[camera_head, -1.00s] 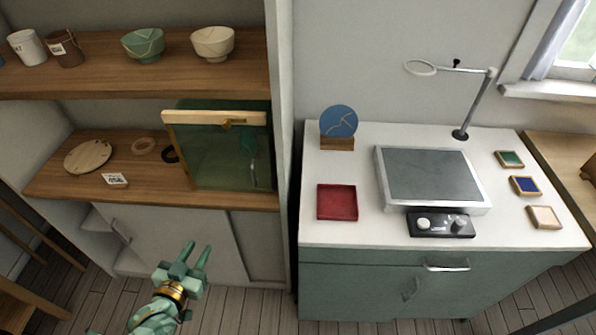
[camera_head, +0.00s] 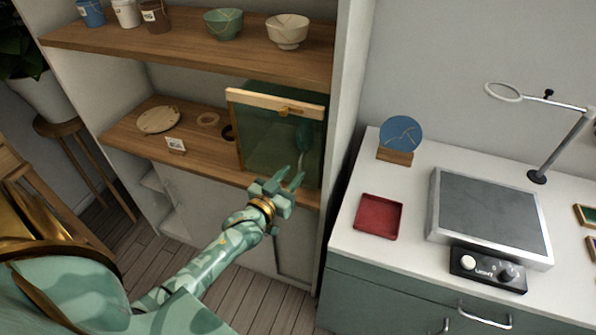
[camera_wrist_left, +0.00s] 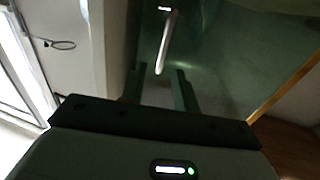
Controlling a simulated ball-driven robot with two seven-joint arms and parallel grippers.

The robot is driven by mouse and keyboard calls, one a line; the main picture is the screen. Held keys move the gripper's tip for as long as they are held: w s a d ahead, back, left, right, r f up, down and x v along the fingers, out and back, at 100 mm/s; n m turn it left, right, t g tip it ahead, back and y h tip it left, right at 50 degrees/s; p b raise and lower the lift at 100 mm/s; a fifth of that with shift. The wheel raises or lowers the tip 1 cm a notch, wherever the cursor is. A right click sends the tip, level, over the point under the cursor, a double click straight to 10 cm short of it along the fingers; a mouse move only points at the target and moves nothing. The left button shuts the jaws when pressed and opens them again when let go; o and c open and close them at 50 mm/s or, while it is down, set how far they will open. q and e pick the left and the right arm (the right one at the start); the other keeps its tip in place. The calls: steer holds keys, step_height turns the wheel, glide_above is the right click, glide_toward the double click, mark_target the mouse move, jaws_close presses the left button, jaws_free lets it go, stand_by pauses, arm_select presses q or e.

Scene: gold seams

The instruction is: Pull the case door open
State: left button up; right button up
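The case (camera_head: 265,150) is a greenish glass box with a pale wooden top rail, standing on the middle shelf. Its glass front appears closed. A slim pale bar, seemingly the door handle, shows upright in the left wrist view (camera_wrist_left: 166,42) and in the head view (camera_head: 302,160). My left gripper (camera_head: 289,180) is in front of the lower part of the case, its fingers pointing at the glass. In the left wrist view its two fingers (camera_wrist_left: 160,88) are apart with nothing between them, and the bar lies beyond their tips. My right gripper is not in view.
Bowls (camera_head: 287,31) stand above. The white counter (camera_head: 340,240) right of the cabinet holds a red tray (camera_head: 379,216).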

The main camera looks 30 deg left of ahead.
mark_target(297, 169)
arm_select(q)
steer(key=shift+w+b, duration=0.3)
steer(key=shift+w, duration=1.45)
jaws_close()
